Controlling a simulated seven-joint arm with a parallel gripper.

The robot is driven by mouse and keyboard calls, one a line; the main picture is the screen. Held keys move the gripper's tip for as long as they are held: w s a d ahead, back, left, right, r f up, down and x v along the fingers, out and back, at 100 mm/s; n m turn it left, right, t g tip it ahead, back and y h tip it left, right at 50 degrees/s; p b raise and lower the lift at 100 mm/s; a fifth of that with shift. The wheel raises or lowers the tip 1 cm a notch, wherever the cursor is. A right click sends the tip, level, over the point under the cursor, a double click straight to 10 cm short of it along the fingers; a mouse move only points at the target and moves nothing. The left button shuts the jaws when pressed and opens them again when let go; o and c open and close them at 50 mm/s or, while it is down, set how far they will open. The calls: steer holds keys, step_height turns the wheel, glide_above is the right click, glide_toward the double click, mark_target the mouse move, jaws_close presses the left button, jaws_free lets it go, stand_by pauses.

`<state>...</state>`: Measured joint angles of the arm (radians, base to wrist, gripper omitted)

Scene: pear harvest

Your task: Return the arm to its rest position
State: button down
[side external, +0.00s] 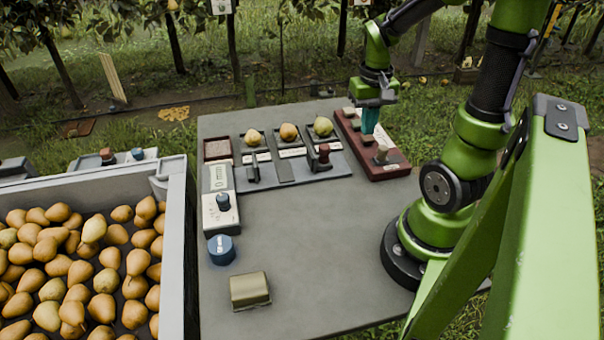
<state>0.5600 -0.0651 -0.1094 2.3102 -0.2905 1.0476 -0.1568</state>
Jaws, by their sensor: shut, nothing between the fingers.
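My gripper (370,126) is at the far right of the grey table (300,240). Its teal fingers point down, shut and empty, over a dark red tray (395,168). The tray holds small stamp-like pieces, one with a pale knob (381,154) just right of the fingertips. I cannot tell whether the fingertips touch the tray. My arm reaches up and back from its base at the table's right side.
A grey crate (178,250) holds many pears. The table's centre is clear.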

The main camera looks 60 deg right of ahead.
steer(key=w+a+r+n+t+y, duration=0.1)
steer(key=a+r+n+t, duration=0.1)
steer(key=a+r, duration=0.4)
steer(key=w+a+r+n+t+y, duration=0.1)
steer(key=a+r+n+t, duration=0.2)
steer(key=a, duration=1.1)
step_height(320, 180, up, 3)
steer(key=shift+w+t, duration=0.35)
steer(key=shift+t, duration=0.75)
